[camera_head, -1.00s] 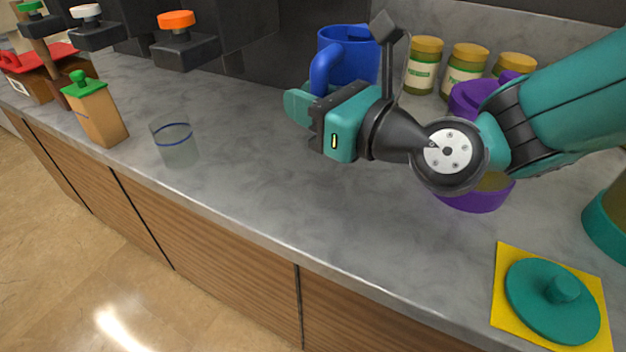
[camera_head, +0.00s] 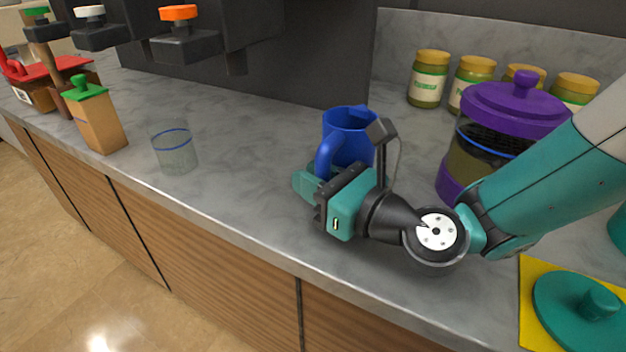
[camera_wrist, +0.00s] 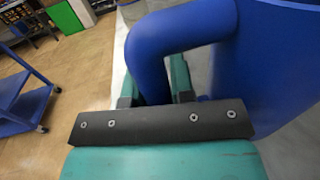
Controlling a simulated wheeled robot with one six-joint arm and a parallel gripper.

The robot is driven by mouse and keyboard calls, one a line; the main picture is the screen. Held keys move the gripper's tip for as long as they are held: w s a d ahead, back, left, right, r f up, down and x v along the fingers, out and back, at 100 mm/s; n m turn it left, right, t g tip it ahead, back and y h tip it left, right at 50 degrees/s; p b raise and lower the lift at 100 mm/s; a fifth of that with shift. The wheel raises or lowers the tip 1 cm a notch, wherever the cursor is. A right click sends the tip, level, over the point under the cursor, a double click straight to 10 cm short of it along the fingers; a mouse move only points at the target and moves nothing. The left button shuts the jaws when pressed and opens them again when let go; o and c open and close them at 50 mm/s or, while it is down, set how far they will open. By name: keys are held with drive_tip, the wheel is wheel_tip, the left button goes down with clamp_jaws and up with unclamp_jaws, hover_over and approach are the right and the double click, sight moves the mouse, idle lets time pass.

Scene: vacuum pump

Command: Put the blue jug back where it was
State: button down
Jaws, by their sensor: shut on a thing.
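The blue jug (camera_head: 352,138) is upright over the grey counter, in the middle of the head view. My gripper (camera_head: 312,183) is shut on its handle (camera_head: 325,158), on the jug's near left side. In the wrist view, the blue handle (camera_wrist: 150,60) passes between my teal fingers (camera_wrist: 165,85), and the jug's body (camera_wrist: 275,60) fills the right side. The jug's base is partly hidden behind my gripper, so I cannot tell whether it touches the counter.
A clear glass with a blue band (camera_head: 175,152) stands left of the jug. A purple-lidded container (camera_head: 510,115) stands to the right, with several jars (camera_head: 430,78) behind. A teal lid (camera_head: 580,310) lies on a yellow mat (camera_head: 530,330). Dispensers (camera_head: 185,45) overhang at back left.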

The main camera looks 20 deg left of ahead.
drive_tip(key=shift+r, duration=0.1)
drive_tip(key=c, duration=1)
unclamp_jaws()
drive_tip(key=shift+f, duration=0.2)
drive_tip(key=shift+r, duration=0.25)
drive_tip(key=b+v, duration=0.1)
drive_tip(key=v, duration=0.1)
drive_tip(key=b+v, duration=0.4)
drive_tip(key=shift+d+f, duration=0.25)
drive_tip(key=shift+s+d+r, duration=0.2)
drive_tip(key=shift+d, duration=0.25)
